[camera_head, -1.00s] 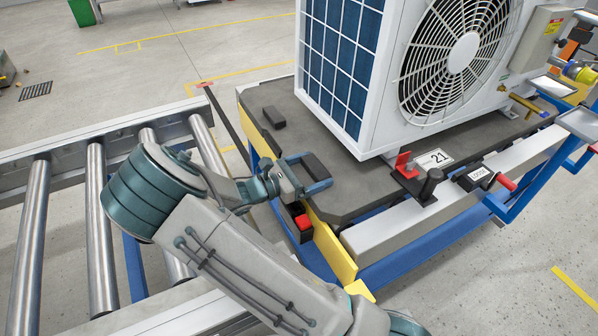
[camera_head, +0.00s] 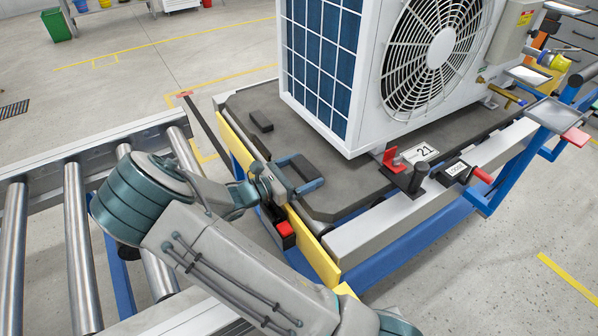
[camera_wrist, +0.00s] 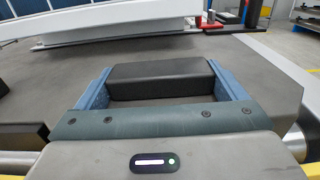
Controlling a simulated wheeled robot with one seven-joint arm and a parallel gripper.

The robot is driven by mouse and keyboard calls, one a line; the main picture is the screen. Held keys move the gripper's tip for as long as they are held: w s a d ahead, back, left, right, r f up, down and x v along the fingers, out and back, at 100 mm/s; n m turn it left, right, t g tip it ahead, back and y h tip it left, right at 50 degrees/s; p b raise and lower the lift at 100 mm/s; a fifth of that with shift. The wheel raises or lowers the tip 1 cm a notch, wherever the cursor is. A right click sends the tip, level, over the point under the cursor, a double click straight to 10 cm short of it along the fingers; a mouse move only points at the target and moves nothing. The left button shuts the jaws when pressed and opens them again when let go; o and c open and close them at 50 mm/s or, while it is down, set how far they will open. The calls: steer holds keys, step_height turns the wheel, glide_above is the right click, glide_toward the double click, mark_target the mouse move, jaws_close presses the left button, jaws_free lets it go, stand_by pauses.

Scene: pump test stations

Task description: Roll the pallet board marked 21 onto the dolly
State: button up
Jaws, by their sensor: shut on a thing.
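The grey pallet board (camera_head: 262,106) marked 21 carries a large white fan unit (camera_head: 350,120) and lies on a blue-framed station. Its label "21" (camera_head: 424,151) is at the front edge, by a red clamp and a black knob. My gripper (camera_head: 301,172) is shut on a dark block handle on the board's near left corner. In the wrist view the dark block handle (camera_wrist: 160,82) sits between my two blue fingers. The dolly (camera_head: 74,225) seems to be the roller frame at left, its rollers bare; I cannot tell for sure.
A yellow strip (camera_head: 315,247) with a red block beside it runs along the station's left edge. A second dark block (camera_head: 261,121) is on the board. A "LOOSE" lever box (camera_head: 457,168) and blue bracket are at right. Floor at lower right is clear.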

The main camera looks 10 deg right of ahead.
steer(key=shift+d+r, duration=0.15)
steer(key=o, duration=1.8)
steer(key=shift+c, duration=0.2)
steer(key=p+v, duration=0.2)
steer(key=v, duration=1.2)
steer(key=s+d+r+m+g+y+p, duration=0.4)
steer(key=d+r+m+p, duration=0.1)
steer(key=r, duration=0.2)
steer(key=s+d+r+m+g+y+p, duration=0.4)
steer(key=d+r+m+y+p, duration=0.15)
steer(key=r, duration=0.25)
steer(key=s+r+m+t+y+p, duration=0.2)
steer(key=s+r+m+y+p, duration=0.2)
steer(key=r, duration=0.6)
steer(key=s+d+r+m+t+y+p, duration=0.1)
steer(key=s+r+m+t+y+p, duration=0.2)
steer(key=s+r+m+p, duration=0.3)
steer(key=shift+s+d+r+m+y+p, duration=0.3)
steer(key=shift+s+r+m, duration=0.35)
steer(key=shift+r, duration=1.6)
steer(key=shift+a, duration=0.1)
